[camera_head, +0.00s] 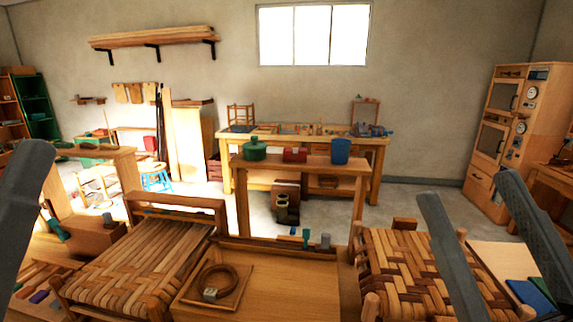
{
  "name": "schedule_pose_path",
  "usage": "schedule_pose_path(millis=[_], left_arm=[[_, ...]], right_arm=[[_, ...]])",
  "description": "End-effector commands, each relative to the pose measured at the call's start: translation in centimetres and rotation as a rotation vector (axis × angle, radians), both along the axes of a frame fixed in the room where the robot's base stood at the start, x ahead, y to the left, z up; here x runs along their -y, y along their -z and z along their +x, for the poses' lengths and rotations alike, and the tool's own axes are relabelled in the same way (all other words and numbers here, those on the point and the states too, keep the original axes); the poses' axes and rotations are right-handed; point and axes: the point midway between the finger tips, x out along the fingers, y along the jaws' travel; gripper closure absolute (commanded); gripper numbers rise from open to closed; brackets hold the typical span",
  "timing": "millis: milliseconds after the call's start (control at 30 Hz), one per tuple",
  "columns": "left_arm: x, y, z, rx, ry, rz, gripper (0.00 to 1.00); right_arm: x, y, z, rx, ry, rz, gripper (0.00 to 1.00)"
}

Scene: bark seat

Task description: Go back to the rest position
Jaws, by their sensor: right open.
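My right gripper (468,188) is at the lower right, its two grey fingers wide apart with nothing between them. It shows in front of a stool with a woven bark seat (408,262). A grey part of my left arm or gripper (22,195) stands at the left edge; its jaws cannot be made out. A second woven seat (140,258) stands at the lower left. Between the seats, a coil of brown strip (230,278) with a small pale block (210,294) lies on a square wooden board (187,296).
Small tools stand in a rack (270,246) behind the board. A raised shelf (312,165) holds a green pot (254,149), a red box (295,155) and a blue cup (340,151). A blue item (530,295) lies at the lower right. Open floor (405,205) shows behind.

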Motion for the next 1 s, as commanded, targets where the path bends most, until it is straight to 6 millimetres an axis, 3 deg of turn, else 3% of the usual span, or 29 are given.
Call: schedule_pose_path(millis=[33,100,167,233,467,800,900,1000], left_arm=[[0.0,-0.9,0.0,0.0,0.0,0.0,0.28],[0.0,-1.1,0.0,0.0,0.0,0.0,0.28],[0.0,-0.7,0.0,0.0,0.0,0.0,0.28],[0.0,-4.2,0.1,-0.004,0.0,0.0,0.28],[0.0,-13.5,0.0,0.001,0.0,0.0,0.28],[0.0,-30.1,0.0,0.0,0.0,0.0,0.28],[0.0,-34.5,0.0,0.0,0.0,0.0,0.28],[0.0,-37.4,0.0,0.0,0.0,0.0,0.28]], right_arm=[[-0.4,-3.4,-1.5,0.048,-0.008,0.023,0.28],[0.3,-6.7,-3.6,0.094,-0.003,0.091,0.28],[2.3,-5.4,-3.1,0.03,0.003,0.201,0.28],[2.3,-8.8,-2.7,0.008,-0.038,0.235,0.28],[2.3,-17.8,-2.6,0.008,-0.037,0.232,0.28],[2.3,-34.5,-2.6,0.007,-0.035,0.23,0.28],[2.3,-38.8,-2.6,0.007,-0.035,0.23,0.28],[2.3,-41.7,-2.6,0.006,-0.035,0.23,0.28]])
